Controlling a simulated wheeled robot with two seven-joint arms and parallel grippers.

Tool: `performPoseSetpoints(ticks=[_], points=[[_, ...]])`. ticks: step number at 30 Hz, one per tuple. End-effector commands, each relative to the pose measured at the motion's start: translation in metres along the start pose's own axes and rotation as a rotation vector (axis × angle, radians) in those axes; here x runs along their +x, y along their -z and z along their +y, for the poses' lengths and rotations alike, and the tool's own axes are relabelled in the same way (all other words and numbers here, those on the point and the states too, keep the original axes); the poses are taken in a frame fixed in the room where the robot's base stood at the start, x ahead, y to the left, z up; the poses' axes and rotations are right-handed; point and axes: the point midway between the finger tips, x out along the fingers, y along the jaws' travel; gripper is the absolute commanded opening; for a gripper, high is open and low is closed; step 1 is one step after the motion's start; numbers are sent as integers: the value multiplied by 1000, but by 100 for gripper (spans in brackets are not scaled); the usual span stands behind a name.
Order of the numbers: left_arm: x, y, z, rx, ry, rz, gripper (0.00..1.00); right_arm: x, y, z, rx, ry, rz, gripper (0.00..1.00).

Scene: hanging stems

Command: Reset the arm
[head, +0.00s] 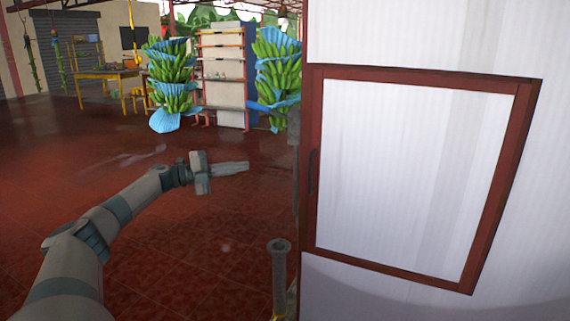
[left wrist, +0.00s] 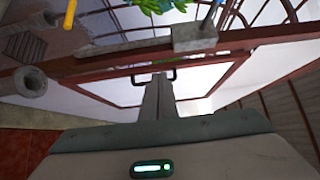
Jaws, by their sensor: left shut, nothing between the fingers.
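My left arm reaches in from the left in the head view, and its gripper (head: 246,166) is extended over the open red tiled floor. Its fingers are shut together with nothing between them. In the left wrist view the shut fingers (left wrist: 157,88) point toward a dark red framed white panel. Two hanging banana stems with blue covers show in the head view, one left (head: 171,85) and one right (head: 278,75). Both are well beyond the gripper and apart from it. My right gripper is not seen.
A white wall with a red-framed panel (head: 415,170) fills the right side. A grey post (head: 279,270) stands low near the wall's edge. A shelf (head: 222,75) and a yellow table (head: 105,78) stand at the back. The tiled floor (head: 60,160) at left is clear.

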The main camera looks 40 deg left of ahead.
Motion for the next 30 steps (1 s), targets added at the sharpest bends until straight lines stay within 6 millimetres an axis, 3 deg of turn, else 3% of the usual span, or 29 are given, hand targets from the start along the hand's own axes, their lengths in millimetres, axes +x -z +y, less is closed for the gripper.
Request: performPoseSetpoints(ticks=[9,14,17,20,26,30], points=[[2,1,4,-6,0,-2,0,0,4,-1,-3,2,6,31],[13,5,29,-55,2,-21,0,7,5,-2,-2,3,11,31],[27,11,63,-120,5,-50,0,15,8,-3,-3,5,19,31],[42,23,110,-207,4,-93,0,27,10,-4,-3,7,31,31],[63,65,224,-423,-21,-216,0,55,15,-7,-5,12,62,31],[66,106,302,-572,-57,-312,0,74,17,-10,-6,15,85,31]])
